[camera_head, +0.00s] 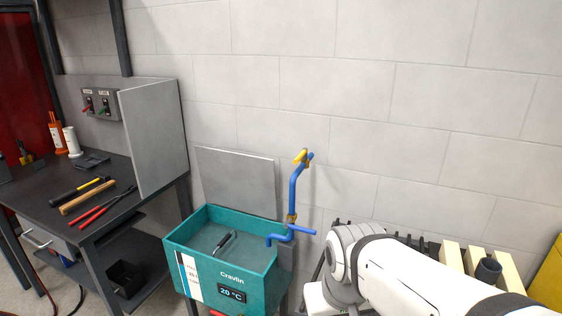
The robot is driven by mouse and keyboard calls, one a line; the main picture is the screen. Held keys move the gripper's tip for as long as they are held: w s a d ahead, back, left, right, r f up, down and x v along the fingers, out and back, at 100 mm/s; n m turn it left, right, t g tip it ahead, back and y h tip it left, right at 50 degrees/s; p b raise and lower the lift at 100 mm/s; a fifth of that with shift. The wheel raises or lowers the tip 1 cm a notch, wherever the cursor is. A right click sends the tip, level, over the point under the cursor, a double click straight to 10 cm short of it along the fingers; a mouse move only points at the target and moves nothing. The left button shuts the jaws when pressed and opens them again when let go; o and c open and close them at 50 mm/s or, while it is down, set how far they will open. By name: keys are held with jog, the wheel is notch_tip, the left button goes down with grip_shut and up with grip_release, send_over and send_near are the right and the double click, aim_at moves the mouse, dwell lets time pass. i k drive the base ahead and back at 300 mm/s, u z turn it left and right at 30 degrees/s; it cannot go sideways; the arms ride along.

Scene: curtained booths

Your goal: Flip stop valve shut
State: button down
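A blue pipe (293,188) rises in front of the grey block wall, right of a teal tank. A yellow piece (301,156) sits at its top end, tilted. I cannot tell which of these pieces is the stop valve's handle. My white arm comes in from the lower right and ends near the bottom edge, right of the pipe. My gripper is not visible.
The teal tank (218,284) reads 20 °C and has a dark-handled item (225,242) inside. A dark workbench (110,206) with hand tools and a grey side panel (155,135) stands left. Wooden slats (469,259) and a dark cup (488,270) are right, beyond my arm. The wall above is bare.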

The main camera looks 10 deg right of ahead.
aim_at(303, 153)
jog(key=k, duration=1.3)
jog(key=z, duration=0.5)
jog(key=i, duration=1.75)
jog(key=u, duration=0.65)
